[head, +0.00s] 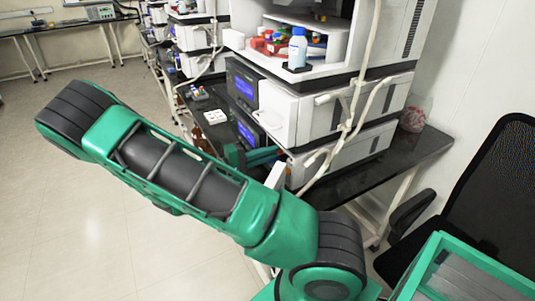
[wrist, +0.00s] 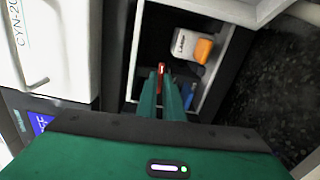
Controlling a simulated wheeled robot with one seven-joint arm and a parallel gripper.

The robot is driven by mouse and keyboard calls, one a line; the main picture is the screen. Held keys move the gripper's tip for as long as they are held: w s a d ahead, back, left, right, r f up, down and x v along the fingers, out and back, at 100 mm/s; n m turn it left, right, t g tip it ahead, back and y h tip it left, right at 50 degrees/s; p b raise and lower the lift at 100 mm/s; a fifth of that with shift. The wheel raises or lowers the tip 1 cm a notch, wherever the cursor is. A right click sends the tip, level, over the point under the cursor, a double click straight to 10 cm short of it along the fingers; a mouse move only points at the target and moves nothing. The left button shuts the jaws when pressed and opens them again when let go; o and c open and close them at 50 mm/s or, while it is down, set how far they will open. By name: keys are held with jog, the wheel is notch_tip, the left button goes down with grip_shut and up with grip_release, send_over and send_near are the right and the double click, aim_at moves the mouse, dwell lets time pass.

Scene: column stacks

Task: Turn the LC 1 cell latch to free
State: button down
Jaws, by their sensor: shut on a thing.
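In the wrist view, my gripper (wrist: 163,90) reaches into an open, light-walled compartment (wrist: 208,98) of an instrument. Its two green fingers are close together on a small red piece (wrist: 161,70), which appears to be the LC 1 cell latch. Only the red end shows beyond the fingertips; the rest is hidden, and I cannot read whether it stands at free. In the head view, my gripper (head: 266,157) is at the front of the lower instrument in the stack, partly hidden by my arm.
A white and orange labelled block (wrist: 193,46) sits inside the compartment, beside the fingers. A white front panel marked CYN-20 (wrist: 55,45) is at the left. A blue-capped bottle (head: 298,48) stands higher on the stack. A black chair (head: 500,190) is at the right; open floor (head: 60,200) lies left.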

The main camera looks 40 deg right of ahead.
jog(key=shift+f+m, duration=0.1)
jog(key=shift+m, duration=0.4)
jog(key=c, duration=1.9)
grip_release()
jog(key=shift+a, duration=0.15)
jog(key=v, duration=1)
jog(key=shift+w+a, duration=0.15)
jog(key=shift+a, duration=0.15)
